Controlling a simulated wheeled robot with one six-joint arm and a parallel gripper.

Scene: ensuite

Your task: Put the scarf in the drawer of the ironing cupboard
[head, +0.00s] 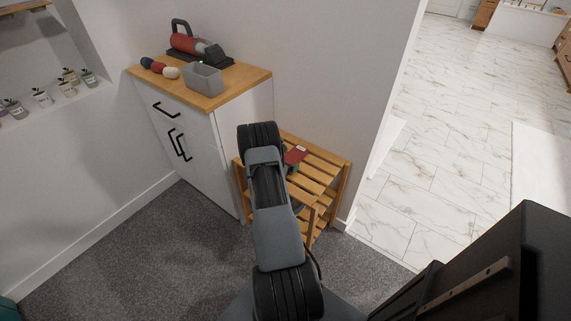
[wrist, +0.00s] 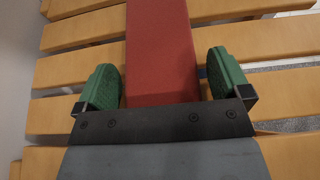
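A flat red strip, which looks like the folded scarf (head: 295,154), lies on the top slats of a wooden rack. In the wrist view the red scarf (wrist: 162,45) runs between the two green fingers of my gripper (wrist: 164,78). The fingers stand apart, one on each side, with a narrow gap to each edge. In the head view my arm hides most of the gripper. The white ironing cupboard (head: 156,142) stands left of the rack. Its top drawer (head: 172,108), with a black bar handle, is shut.
The slatted wooden rack (head: 327,163) stands against the wall beside the cupboard. On the wooden cupboard top are an iron (head: 190,44), a grey open box (head: 203,79) and three small rolls (head: 159,67). Grey carpet (head: 125,240) in front of the cupboard is clear.

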